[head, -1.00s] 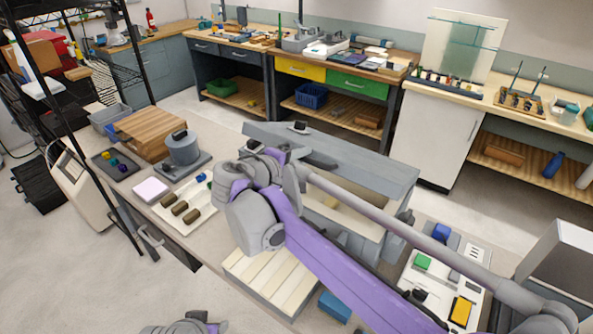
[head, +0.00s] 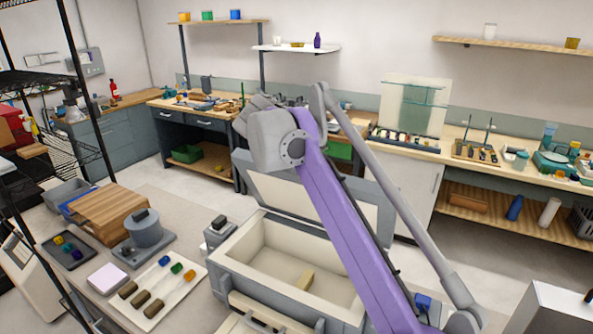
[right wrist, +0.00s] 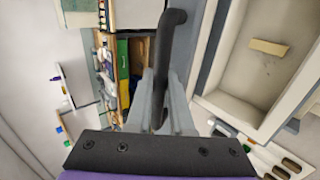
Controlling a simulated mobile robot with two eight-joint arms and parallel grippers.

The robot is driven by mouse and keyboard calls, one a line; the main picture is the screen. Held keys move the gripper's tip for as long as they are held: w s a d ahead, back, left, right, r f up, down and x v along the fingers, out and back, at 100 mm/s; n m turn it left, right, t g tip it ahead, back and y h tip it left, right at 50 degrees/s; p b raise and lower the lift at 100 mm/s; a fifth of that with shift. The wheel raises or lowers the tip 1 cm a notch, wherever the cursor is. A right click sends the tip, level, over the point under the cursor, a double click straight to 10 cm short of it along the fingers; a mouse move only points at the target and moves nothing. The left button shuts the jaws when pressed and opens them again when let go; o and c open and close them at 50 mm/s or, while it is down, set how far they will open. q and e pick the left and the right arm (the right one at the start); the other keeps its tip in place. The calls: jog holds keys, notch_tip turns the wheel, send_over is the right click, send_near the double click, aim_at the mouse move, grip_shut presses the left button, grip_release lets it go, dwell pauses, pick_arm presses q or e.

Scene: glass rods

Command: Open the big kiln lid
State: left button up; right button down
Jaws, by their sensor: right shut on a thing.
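The big kiln (head: 230,270) is a grey box with a cream interior, in the middle of the head view. Its lid (head: 295,195) stands raised at the back, cream inner face showing, and the interior is open to view. In the right wrist view my right gripper (right wrist: 165,95) is shut on the lid's dark handle (right wrist: 173,40), with the open kiln (right wrist: 230,115) to the right. In the head view my purple right arm crosses in front of the lid, and the fingers and handle are hidden. My left gripper is out of view.
A tan block (head: 305,280) lies inside the kiln. Benches line the back wall.

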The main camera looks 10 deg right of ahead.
jog(key=shift+w+d, duration=0.2)
jog(key=shift+w, duration=0.05)
jog(key=c, duration=0.8)
grip_release()
jog(key=shift+r, duration=0.1)
jog(key=v, duration=1)
jog(key=shift+s+a+r, duration=0.15)
jog(key=shift+s+r, duration=0.1)
